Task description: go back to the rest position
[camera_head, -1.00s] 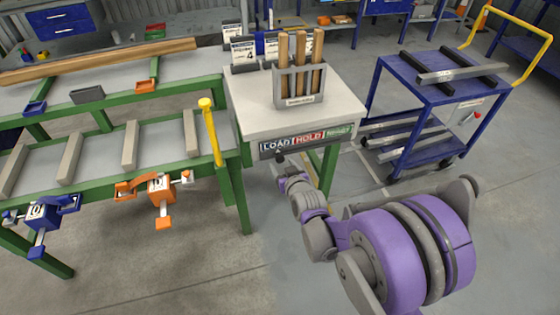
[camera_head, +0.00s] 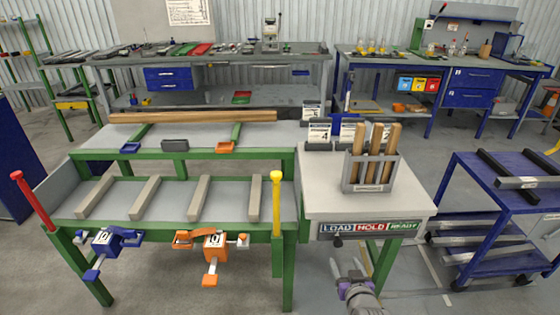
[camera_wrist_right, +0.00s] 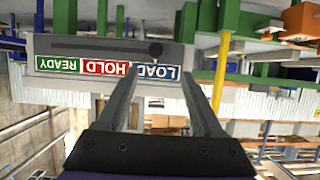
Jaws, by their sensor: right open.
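My right gripper (camera_head: 350,274) is low in the head view, below the front of the white-topped stand (camera_head: 315,195). In the right wrist view its two fingers (camera_wrist_right: 162,72) are apart with nothing held between them. The LOAD/HOLD/READY sign (camera_head: 370,228) is on the stand's front edge. It shows upside down in the wrist view (camera_wrist_right: 107,68), beyond the fingertips. A black round knob (camera_head: 338,242) is by the LOAD end; in the wrist view the knob (camera_wrist_right: 155,48) is apart from the fingers. My left gripper is not in view.
A holder (camera_head: 370,187) with wooden strips stands on the white top. A green-framed runout table (camera_head: 170,212) with blue (camera_head: 105,242) and orange (camera_head: 214,241) clamps is at left. A blue cart (camera_head: 490,205) is at right. Floor shows between stand and cart.

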